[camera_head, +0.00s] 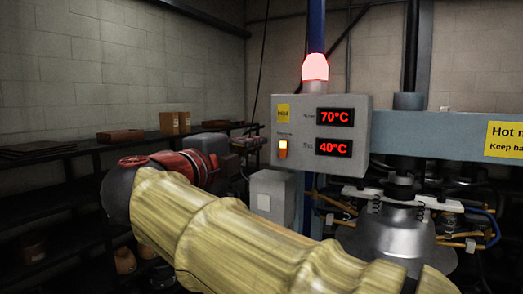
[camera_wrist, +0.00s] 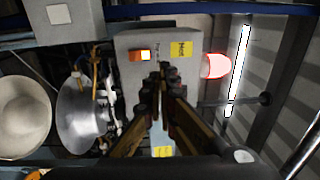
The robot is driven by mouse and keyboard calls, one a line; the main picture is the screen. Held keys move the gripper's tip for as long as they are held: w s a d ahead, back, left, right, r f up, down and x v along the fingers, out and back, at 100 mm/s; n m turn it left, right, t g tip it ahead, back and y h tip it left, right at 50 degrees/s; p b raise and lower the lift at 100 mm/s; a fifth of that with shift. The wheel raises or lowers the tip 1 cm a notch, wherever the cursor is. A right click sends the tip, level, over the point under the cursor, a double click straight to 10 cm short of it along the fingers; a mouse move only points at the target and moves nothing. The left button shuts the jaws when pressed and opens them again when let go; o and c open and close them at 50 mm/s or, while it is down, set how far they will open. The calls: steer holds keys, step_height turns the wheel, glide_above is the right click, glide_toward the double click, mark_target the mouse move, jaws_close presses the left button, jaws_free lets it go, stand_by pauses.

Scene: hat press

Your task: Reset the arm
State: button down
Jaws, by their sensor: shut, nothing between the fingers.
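My arm, in a yellowish ribbed sleeve with a red section near the wrist, reaches across the lower middle of the head view. My gripper (camera_wrist: 158,76) is shut and empty, its two dark fingers meeting at the tips in the wrist view. The fingertips point at the grey control box (camera_head: 365,112), close to its orange-lit switch (camera_head: 282,149). The switch also shows in the wrist view (camera_wrist: 139,56), just left of the fingertips. I cannot tell whether the tips touch the box. The box's red displays read 70°C and 40°C.
A red lamp (camera_head: 315,67) glows above the box. The hat press with its metal dome (camera_head: 396,236) stands at the right, under a blue-grey beam (camera_head: 442,132) with a yellow hot warning sign. Dark shelves (camera_head: 75,150) with boxes line the left wall. A pale rounded form (camera_wrist: 25,105) shows in the wrist view.

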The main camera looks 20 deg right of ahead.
steer(key=shift+s+a+r, duration=0.1)
steer(key=shift+s+a, duration=0.3)
